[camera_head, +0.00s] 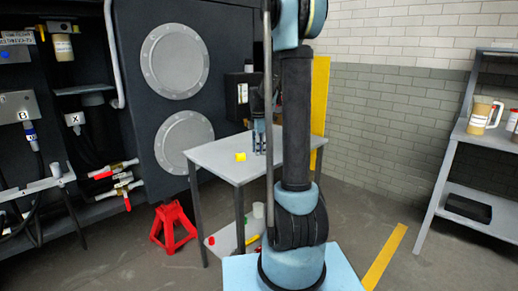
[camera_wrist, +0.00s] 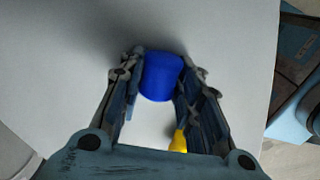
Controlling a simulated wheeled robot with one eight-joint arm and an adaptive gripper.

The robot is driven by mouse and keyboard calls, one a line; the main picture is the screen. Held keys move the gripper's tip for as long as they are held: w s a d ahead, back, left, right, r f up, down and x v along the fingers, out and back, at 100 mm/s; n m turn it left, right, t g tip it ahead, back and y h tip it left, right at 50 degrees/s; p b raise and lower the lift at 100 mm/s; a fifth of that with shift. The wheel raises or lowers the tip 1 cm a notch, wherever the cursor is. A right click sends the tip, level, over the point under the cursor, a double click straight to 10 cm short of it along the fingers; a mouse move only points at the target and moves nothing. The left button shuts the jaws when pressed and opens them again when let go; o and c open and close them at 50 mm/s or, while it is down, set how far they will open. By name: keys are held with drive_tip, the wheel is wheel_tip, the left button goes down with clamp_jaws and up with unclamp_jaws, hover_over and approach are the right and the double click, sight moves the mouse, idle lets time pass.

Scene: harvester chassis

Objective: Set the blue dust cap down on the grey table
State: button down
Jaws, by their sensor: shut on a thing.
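The blue dust cap (camera_wrist: 162,76) is a short, bright blue cylinder between the two fingers of my gripper (camera_head: 259,148) in the wrist view. The fingers are shut on its sides. In the head view my gripper points down, low over the grey table (camera_head: 215,158), towards its back right part. The cap cannot be made out clearly there. The pale table top (camera_wrist: 60,60) fills most of the wrist view behind the cap. Whether the cap touches the table or hangs just above it, I cannot tell.
A small yellow object (camera_head: 240,156) lies on the table left of my gripper; a yellow piece (camera_wrist: 180,140) shows by the right finger in the wrist view. The dark chassis (camera_head: 150,110) stands behind the table. A red jack stand (camera_head: 172,228) is at left. The table's front left is clear.

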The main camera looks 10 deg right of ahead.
drive_tip(key=c, duration=1.1)
unclamp_jaws()
drive_tip(key=shift+s+f, duration=0.25)
drive_tip(key=shift+f, duration=0.05)
drive_tip(key=shift+w+f, duration=0.4)
drive_tip(key=shift+w, duration=0.05)
drive_tip(key=shift+o, duration=1.1)
drive_tip(key=shift+w+f, duration=0.2)
drive_tip(key=shift+w, duration=0.1)
drive_tip(key=shift+s+r, duration=0.35)
drive_tip(key=shift+c, duration=1)
wheel_tip(320, 180, up, 12)
